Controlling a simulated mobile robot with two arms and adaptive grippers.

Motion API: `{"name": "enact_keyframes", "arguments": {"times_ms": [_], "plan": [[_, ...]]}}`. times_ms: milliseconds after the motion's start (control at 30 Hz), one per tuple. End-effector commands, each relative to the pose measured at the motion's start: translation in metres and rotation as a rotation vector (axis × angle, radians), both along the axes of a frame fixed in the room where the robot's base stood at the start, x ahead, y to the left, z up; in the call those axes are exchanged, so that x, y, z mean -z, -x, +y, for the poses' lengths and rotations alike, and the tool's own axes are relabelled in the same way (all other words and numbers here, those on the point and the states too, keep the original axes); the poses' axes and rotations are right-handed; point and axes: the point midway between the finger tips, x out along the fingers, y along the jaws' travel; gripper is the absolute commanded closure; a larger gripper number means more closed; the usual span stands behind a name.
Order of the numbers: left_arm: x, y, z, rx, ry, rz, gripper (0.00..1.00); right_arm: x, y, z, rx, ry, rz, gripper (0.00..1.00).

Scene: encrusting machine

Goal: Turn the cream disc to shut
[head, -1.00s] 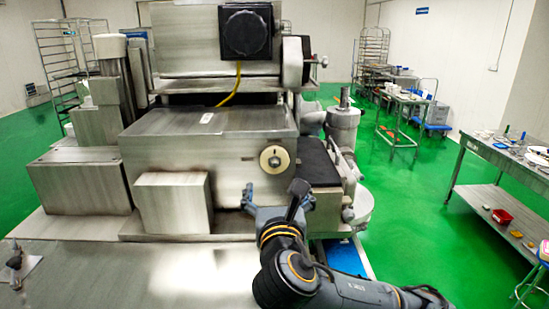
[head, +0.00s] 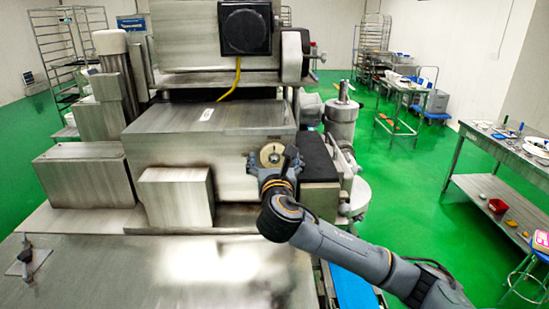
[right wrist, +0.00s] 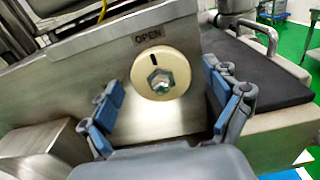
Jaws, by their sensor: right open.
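The cream disc (head: 272,155) sits on the steel front of the machine (head: 225,170), near its right edge. In the right wrist view the cream disc (right wrist: 160,74) has a metal hex nut at its centre and a dark mark near its top, under the word OPEN. My right gripper (head: 272,162) is in front of the disc and partly covers its lower part in the head view. In the right wrist view my right gripper (right wrist: 172,105) is open, its blue-padded fingers apart on either side of the disc and not touching it. My left gripper is not in view.
A steel box (head: 175,198) juts out left of the disc. A dark belt (right wrist: 255,70) lies right of the panel. A steel table (head: 500,150) with small items stands at the right. Green floor is free between.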

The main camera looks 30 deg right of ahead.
Motion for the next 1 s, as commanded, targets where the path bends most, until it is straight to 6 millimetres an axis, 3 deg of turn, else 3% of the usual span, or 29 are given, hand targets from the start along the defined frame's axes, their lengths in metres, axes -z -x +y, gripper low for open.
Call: {"name": "enact_keyframes", "arguments": {"times_ms": [67, 300, 367, 667, 1000], "plan": [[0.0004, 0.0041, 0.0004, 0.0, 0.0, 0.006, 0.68, 0.0, 0.0001, 0.0002, 0.0, 0.0, 0.0, 0.11], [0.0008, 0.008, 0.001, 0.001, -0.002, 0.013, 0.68, 0.0, 0.0002, 0.0003, 0.0, 0.0, 0.0, 0.58], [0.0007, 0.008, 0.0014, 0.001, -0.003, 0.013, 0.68, -0.0001, 0.0003, 0.0003, 0.0, 0.0, 0.0, 0.67], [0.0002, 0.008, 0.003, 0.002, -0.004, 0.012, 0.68, -0.0003, 0.0004, 0.0001, 0.0, -0.028, -0.017, 0.67], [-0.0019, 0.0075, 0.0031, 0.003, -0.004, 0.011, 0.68, 0.0002, 0.001, -0.0007, -0.001, -0.21, -0.128, 0.67]]}}
